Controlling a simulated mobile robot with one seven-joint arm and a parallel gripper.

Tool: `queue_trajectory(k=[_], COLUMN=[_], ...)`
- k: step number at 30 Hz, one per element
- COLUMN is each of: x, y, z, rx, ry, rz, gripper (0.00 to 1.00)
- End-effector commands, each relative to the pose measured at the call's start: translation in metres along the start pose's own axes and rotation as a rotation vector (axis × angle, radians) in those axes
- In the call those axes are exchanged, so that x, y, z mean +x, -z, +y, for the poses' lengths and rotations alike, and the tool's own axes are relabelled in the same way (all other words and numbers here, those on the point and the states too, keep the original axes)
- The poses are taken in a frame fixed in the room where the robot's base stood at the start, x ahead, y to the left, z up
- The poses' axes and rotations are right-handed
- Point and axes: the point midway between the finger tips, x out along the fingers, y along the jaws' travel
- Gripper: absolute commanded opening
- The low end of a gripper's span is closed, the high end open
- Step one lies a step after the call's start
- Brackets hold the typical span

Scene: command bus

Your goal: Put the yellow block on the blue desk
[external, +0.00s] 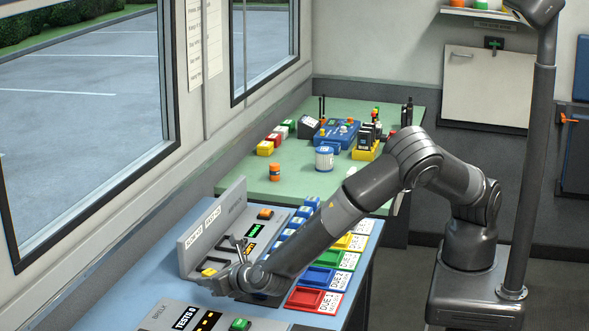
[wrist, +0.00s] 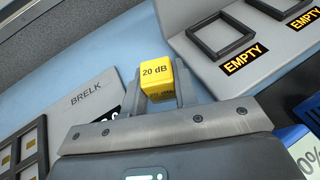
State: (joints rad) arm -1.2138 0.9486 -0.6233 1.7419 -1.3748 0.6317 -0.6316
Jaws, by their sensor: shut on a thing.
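The yellow block (wrist: 155,72), marked "20 dB", sits between the two fingers of my gripper (wrist: 158,92) in the wrist view. My gripper is shut on it. In the external view the yellow block (external: 208,272) shows at the tip of my gripper (external: 212,280), by the left end of the grey panel. The blue desk (external: 125,285) runs under and around the panels. It also shows in the wrist view (wrist: 105,50) behind the block. I cannot tell how high the block is above the desk.
A grey panel (external: 213,226) with an upright back and square slots stands beside my gripper; two slots read "EMPTY" in the wrist view. Another grey panel (external: 160,316) lies at the front. Coloured trays (external: 315,300) line the desk's right side. A green table (external: 240,181) stands behind.

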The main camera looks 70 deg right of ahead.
Motion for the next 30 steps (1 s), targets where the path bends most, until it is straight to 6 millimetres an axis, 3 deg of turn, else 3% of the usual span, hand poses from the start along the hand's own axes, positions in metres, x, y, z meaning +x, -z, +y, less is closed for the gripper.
queue_trajectory(k=[6,17,18,26,30], x=[0.011,0.012,0.013,0.012,0.012], y=[0.026,0.030,0.030,0.030,0.030], z=[0.000,0.000,0.000,0.000,0.000], rx=[-0.002,0.000,0.001,0.001,0.000], ry=[-0.001,-0.001,-0.001,-0.001,-0.001], rz=[-0.001,-0.001,0.000,0.000,0.000], gripper=[0.00,0.00,0.28,0.48,0.48])
